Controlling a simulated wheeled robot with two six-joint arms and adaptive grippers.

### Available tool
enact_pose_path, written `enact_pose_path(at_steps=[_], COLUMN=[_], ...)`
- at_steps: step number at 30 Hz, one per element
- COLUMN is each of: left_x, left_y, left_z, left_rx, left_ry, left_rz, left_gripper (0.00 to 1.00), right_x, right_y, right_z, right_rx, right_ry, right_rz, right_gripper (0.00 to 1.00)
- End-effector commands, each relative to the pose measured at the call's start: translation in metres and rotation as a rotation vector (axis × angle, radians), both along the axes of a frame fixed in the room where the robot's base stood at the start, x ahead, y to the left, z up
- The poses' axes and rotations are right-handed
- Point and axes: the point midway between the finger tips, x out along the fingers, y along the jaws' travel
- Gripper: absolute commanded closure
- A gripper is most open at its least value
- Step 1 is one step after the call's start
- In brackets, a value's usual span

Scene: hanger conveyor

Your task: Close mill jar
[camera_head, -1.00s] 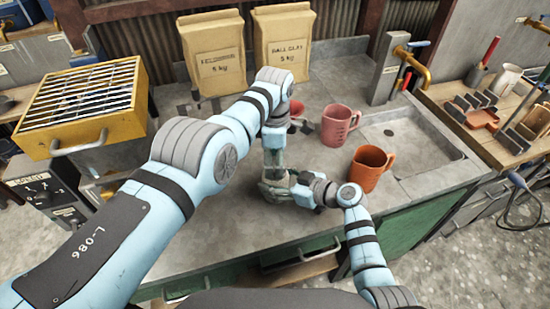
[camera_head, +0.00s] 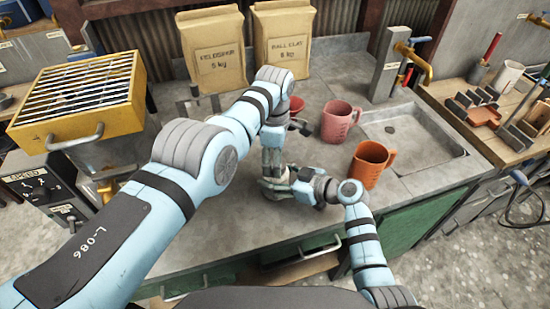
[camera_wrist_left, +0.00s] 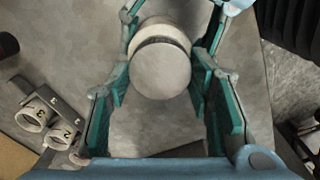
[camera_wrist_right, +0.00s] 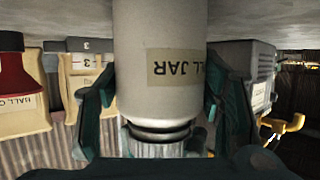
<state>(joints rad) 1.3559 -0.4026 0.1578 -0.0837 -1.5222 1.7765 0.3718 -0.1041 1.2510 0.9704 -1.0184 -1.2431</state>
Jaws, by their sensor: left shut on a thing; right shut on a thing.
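The pale mill jar (camera_wrist_right: 160,75) shows close up in the right wrist view, which is upside down, with its label inverted and a dark neck ring low in the picture. My right gripper (camera_head: 283,187) is shut on the jar's body from the side. A round grey lid (camera_wrist_left: 161,71) faces the left wrist camera, with the cream jar around and behind it. My left gripper (camera_head: 272,168) comes from above and is shut on the lid, its fingers on both sides. Whether the lid is fully seated cannot be told. In the head view the grippers mostly hide the jar.
A pink mug (camera_head: 338,121) and an orange mug (camera_head: 371,164) stand right of the grippers, before a sink (camera_head: 415,142). A red item (camera_head: 297,104) is partly hidden behind my left arm. Two paper bags (camera_head: 213,55) stand behind. The counter front is clear.

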Motion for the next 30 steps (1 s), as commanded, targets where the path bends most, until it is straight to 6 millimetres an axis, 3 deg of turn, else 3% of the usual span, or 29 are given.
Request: enact_pose_path(at_steps=[3, 6, 13, 14, 17, 26, 30], left_x=[0.000, -0.001, -0.001, -0.001, -0.001, -0.001, 0.000], left_y=[0.000, 0.001, 0.001, 0.001, 0.001, 0.001, 0.000], left_z=[0.000, 0.000, 0.000, 0.000, 0.000, 0.000, 0.011], left_rx=[0.001, 0.001, 0.003, 0.003, 0.003, 0.001, 0.001], left_ry=[0.002, 0.003, 0.006, 0.007, 0.006, 0.003, 0.000], left_rz=[-0.273, -0.412, -0.429, -0.428, -0.428, -0.427, -0.426], left_gripper=[0.85, 0.85, 0.85, 0.52, 0.36, 0.33, 0.33], right_x=[0.001, 0.001, 0.001, 0.001, 0.001, 0.000, 0.000], right_y=[-0.001, -0.001, -0.002, -0.002, -0.002, -0.001, -0.001], right_z=[0.000, 0.000, 0.000, 0.000, 0.000, 0.000, -0.001], right_rx=[-0.001, -0.001, -0.002, -0.002, -0.003, -0.001, -0.001], right_ry=[0.001, 0.001, 0.001, 0.001, 0.001, 0.002, 0.002], right_rz=[-0.004, -0.005, -0.006, -0.006, -0.006, -0.004, -0.003], right_gripper=[1.00, 1.00, 1.00, 1.00, 1.00, 1.00, 1.00])
